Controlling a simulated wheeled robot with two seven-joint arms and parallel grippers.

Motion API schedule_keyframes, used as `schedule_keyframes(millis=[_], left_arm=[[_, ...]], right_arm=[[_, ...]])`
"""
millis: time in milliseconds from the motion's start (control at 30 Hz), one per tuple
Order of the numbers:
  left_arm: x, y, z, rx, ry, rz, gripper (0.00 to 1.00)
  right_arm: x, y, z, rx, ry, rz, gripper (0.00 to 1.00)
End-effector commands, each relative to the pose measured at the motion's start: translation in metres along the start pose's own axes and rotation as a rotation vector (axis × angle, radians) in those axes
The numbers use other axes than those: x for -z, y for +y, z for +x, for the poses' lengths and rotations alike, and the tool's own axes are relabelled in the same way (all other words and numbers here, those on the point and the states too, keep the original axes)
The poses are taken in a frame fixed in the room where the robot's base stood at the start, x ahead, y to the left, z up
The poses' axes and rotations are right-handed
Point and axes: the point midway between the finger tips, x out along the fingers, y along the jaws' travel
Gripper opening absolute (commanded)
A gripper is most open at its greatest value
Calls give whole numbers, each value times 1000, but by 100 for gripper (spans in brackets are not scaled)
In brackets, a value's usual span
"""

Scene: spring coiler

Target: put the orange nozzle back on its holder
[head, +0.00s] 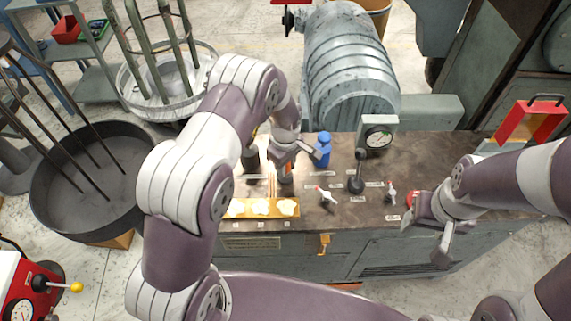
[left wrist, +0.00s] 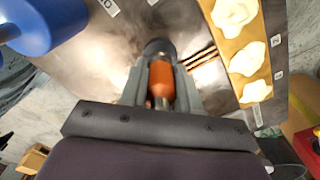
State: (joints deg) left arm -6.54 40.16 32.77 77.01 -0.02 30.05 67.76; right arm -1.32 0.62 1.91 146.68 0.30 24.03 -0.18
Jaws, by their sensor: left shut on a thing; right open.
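The orange nozzle (left wrist: 162,82) is between the fingers of my left gripper (left wrist: 160,88) in the left wrist view. The gripper is shut on it, above the machine's bench top. A dark round part (left wrist: 158,47) lies at the nozzle's far end; I cannot tell whether it belongs to the nozzle or is its holder, or whether they touch. In the head view my left gripper (head: 286,163) is over the bench behind the tray, and the nozzle is mostly hidden there. My right gripper (head: 432,226) is open and empty at the bench's right front.
A blue bottle (head: 323,149) stands just right of my left gripper. A yellow tray (head: 233,209) with white lumps lies at the front edge. Levers (head: 356,184), a gauge (head: 379,137) and a red button (head: 413,196) are to the right. A large ribbed motor (head: 350,70) stands behind.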

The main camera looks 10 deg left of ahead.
Motion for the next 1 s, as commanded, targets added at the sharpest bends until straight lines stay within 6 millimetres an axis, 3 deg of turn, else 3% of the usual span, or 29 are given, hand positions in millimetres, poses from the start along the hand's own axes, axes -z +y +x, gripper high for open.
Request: schedule_keyframes(millis=[767, 800, 867, 1000], left_arm=[[0, 0, 10, -1, 0, 0, 0], [0, 0, 9, -1, 0, 0, 38], [0, 0, 9, -1, 0, 0, 57], [0, 0, 9, -1, 0, 0, 61]], right_arm=[[-1, 0, 7, 0, 0, 0, 62], [-1, 0, 7, 0, 0, 0, 62], [-1, 0, 6, 0, 0, 0, 62], [-1, 0, 6, 0, 0, 0, 62]])
